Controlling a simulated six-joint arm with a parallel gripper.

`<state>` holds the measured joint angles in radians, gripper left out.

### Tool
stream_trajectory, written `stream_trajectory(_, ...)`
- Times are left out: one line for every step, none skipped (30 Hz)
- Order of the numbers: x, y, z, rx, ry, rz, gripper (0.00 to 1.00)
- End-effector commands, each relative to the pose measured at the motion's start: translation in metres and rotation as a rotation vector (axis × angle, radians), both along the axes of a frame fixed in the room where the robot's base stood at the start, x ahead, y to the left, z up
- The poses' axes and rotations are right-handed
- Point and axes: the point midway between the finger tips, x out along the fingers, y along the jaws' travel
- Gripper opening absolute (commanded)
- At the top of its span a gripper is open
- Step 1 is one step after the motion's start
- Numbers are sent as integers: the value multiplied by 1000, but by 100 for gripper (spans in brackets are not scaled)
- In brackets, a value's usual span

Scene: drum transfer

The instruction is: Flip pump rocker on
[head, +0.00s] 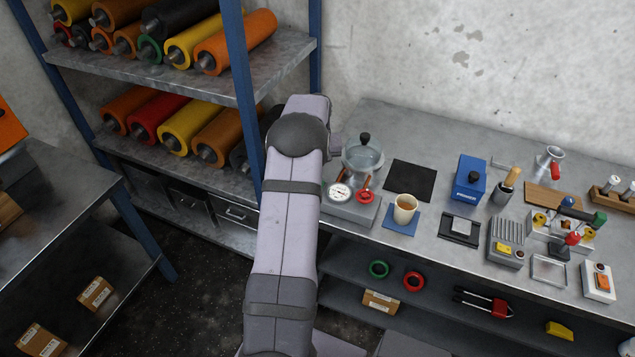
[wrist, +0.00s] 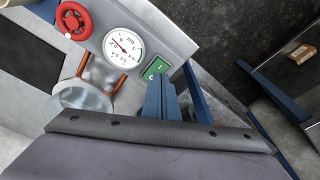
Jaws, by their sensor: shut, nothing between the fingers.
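The pump rocker (wrist: 157,69) is a small green switch with white marks, set in the grey pump base beside the round white gauge (wrist: 123,46). Which side of it is pressed I cannot tell. My gripper (wrist: 161,80) has its blue fingers shut and empty, with the tips at the lower edge of the rocker in the wrist view; contact is unclear. In the head view, my arm hides the gripper and rocker. There the pump base (head: 348,212) carries the gauge (head: 340,191), a red handwheel (head: 366,196) and a glass vessel (head: 362,160).
The red handwheel (wrist: 73,20) and glass vessel (wrist: 84,97) stand close by. A blue rack post (head: 243,90) rises left of the bench. A cup (head: 405,208) and a white box with an orange switch (head: 600,282) are to the right. A dark mat (head: 410,180) lies bare.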

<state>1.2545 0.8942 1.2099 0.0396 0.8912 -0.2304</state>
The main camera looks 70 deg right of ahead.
Motion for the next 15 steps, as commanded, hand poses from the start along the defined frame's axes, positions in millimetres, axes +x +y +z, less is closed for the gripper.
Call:
stream_trajectory(0, 0, 7, -1, -1, 0, 0)
stream_trajectory(0, 0, 9, -1, -1, 0, 0)
stream_trajectory(0, 0, 12, -1, -1, 0, 0)
stream_trajectory(0, 0, 14, -1, -1, 0, 0)
stream_trajectory(0, 0, 16, -1, -1, 0, 0)
stream_trajectory(0, 0, 19, -1, -1, 0, 0)
stream_trajectory(0, 0, 21, -1, -1, 0, 0)
stream_trajectory(0, 0, 23, -1, -1, 0, 0)
stream_trajectory(0, 0, 26, -1, -1, 0, 0)
stream_trajectory(0, 0, 28, -1, -1, 0, 0)
stream_trajectory(0, 0, 30, -1, -1, 0, 0)
stream_trajectory(0, 0, 33, -1, -1, 0, 0)
stream_trajectory(0, 0, 34, -1, -1, 0, 0)
stream_trajectory(0, 0, 35, -1, -1, 0, 0)
stream_trajectory(0, 0, 36, 0, 0, 0, 0)
